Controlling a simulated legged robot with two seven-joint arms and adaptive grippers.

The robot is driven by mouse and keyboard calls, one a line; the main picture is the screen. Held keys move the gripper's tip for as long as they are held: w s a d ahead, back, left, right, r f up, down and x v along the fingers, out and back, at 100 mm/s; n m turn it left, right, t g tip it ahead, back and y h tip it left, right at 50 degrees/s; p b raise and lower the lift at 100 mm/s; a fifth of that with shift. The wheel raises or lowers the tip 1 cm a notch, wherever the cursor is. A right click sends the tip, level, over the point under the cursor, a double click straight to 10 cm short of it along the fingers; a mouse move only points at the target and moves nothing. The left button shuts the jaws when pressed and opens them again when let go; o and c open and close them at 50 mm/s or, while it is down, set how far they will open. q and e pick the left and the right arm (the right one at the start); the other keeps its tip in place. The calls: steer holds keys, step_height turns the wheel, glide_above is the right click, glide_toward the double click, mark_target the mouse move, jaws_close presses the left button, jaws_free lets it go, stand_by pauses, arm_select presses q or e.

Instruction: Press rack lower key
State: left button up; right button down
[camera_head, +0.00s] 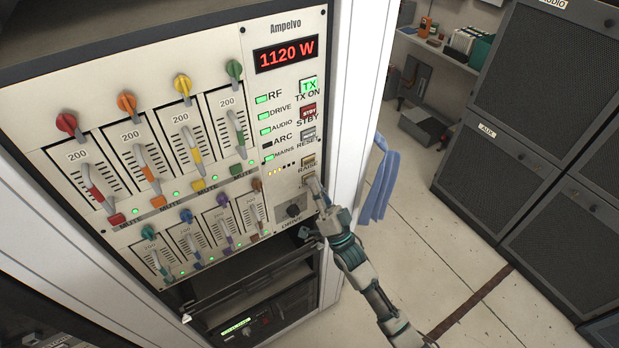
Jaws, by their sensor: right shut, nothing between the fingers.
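The transmitter rack panel (185,125) fills the left half of the head view, with a red "1120 W" display at its top right. A column of keys runs below it: a green TX ON key (308,85), a red STBY key (308,110), a grey RESET key (308,134) and a tan RAISE key (308,160). The lower key under RAISE is largely hidden by my right gripper (316,188), which is shut and empty, its tip at that key. I cannot tell whether it touches. My left gripper is not in view.
Coloured knobs and sliders (140,165) cover the panel left of the keys. A blue cloth (380,180) hangs at the rack's right side. Dark speaker cabinets (500,180) stand at right; the floor (440,260) between is open.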

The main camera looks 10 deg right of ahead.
steer(key=shift+s+d+p, duration=0.25)
steer(key=shift+s+p, duration=0.1)
steer(key=shift+s, duration=0.4)
steer(key=s, duration=0.1)
steer(key=s+d+p, duration=0.1)
steer(key=s, duration=0.2)
steer(key=shift+s+d, duration=0.35)
stand_by(1.1)
